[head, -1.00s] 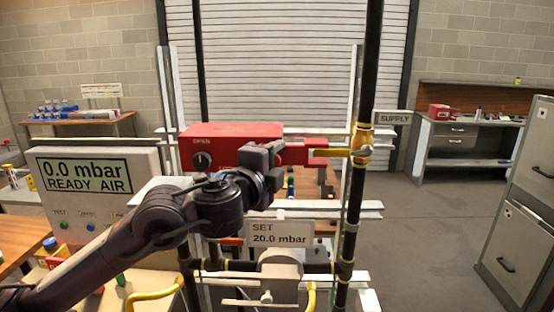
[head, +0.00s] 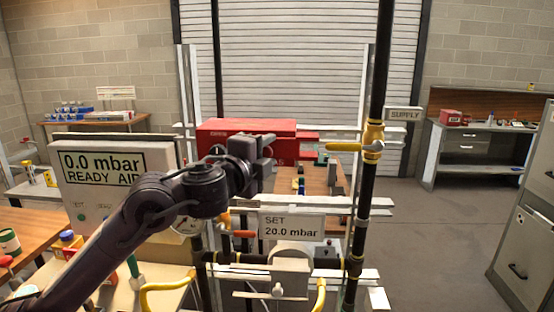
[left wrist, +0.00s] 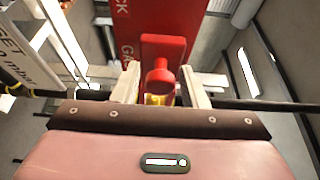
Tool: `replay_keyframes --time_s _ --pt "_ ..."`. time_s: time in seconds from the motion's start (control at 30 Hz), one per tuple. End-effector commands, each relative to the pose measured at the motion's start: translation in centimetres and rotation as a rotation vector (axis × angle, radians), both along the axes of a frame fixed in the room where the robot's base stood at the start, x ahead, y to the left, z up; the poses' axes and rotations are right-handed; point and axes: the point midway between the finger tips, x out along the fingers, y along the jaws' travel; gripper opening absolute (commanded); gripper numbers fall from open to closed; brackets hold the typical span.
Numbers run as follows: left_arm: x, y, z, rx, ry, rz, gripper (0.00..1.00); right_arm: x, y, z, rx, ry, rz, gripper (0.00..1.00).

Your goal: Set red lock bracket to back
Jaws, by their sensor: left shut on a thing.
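The fingers are shut on the knob, with a bit of yellow showing just below. In the head view my left gripper (head: 264,165) is in front of red surfaces, and it hides most of the bracket there. My right gripper is in neither view.
A yellow-handled valve (head: 358,146) sits on the dark vertical pipe to the right. A red box (head: 245,126) is behind my gripper. A pressure panel (head: 103,162) reads 0.0 mbar at left. A SET 20.0 mbar sign (head: 291,227) is below. Open floor lies at right.

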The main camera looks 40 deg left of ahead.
Motion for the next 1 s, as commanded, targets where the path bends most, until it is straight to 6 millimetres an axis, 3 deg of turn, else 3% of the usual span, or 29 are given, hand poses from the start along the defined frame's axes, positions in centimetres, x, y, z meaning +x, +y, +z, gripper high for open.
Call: replay_keyframes --time_s 0.2,0.23,0.27,0.63,1.0 --pt "0.0 -0.1 -0.1 -0.001 0.004 -0.003 0.00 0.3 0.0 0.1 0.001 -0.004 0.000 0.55" --pt "0.0 -0.2 -0.1 -0.001 0.004 -0.003 0.42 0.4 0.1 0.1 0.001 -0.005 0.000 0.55" --pt "0.0 -0.2 -0.1 -0.001 0.004 -0.003 0.45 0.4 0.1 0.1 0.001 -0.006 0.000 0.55" --pt "-0.6 -0.3 -0.1 -0.003 0.001 -0.004 0.45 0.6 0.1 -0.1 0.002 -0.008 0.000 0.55" --pt "-6.0 -1.1 0.0 -0.001 0.000 -0.003 0.45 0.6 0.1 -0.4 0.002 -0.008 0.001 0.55"
